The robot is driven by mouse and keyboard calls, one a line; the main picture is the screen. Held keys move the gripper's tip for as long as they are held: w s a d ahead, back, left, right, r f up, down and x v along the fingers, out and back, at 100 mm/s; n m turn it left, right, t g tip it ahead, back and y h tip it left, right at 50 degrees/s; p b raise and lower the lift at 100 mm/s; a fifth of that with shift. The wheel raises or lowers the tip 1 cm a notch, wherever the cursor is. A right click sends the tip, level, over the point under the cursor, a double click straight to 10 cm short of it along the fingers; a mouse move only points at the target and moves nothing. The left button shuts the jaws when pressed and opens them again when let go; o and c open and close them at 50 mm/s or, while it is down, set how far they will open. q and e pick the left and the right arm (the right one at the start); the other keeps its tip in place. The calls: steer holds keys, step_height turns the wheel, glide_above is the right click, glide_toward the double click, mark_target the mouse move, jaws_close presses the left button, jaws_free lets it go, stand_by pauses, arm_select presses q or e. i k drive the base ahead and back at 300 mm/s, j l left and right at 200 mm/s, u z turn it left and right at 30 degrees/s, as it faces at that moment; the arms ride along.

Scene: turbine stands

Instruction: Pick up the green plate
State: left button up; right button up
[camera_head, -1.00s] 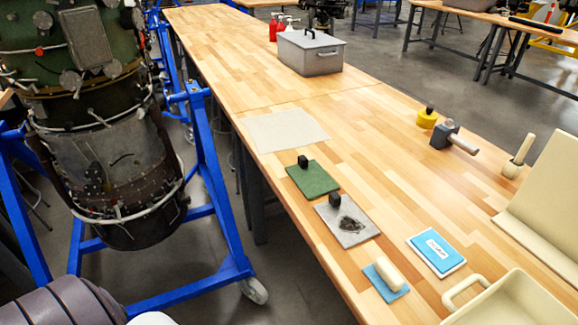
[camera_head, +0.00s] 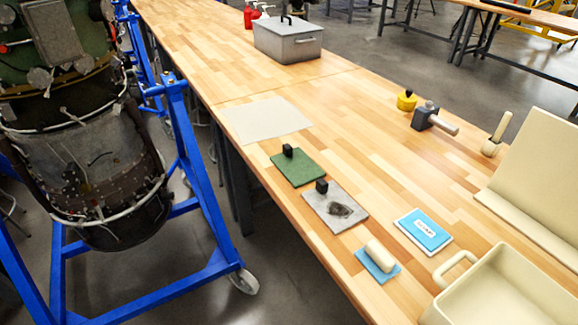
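The green plate (camera_head: 301,168) lies flat on the long wooden table (camera_head: 330,105), near its left edge. A small black block handle (camera_head: 288,151) stands on its back left part. Just in front of it lies a grey plate (camera_head: 336,210) with a dark stain and a similar black handle. Neither of my grippers shows in this view.
A beige sheet (camera_head: 265,122) lies behind the green plate. A blue pad with a roller (camera_head: 378,259), a blue booklet (camera_head: 424,232), a beige tray (camera_head: 505,285), a mallet (camera_head: 433,118) and a grey metal box (camera_head: 288,42) are on the table. A blue turbine stand (camera_head: 190,150) stands left.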

mark_target(295, 165)
steer(key=i+j, duration=0.35)
steer(key=i+j+z, duration=0.15)
steer(key=i+j, duration=0.2)
steer(key=j, duration=0.2)
steer(key=i+j, duration=0.3)
steer(key=j, duration=0.2)
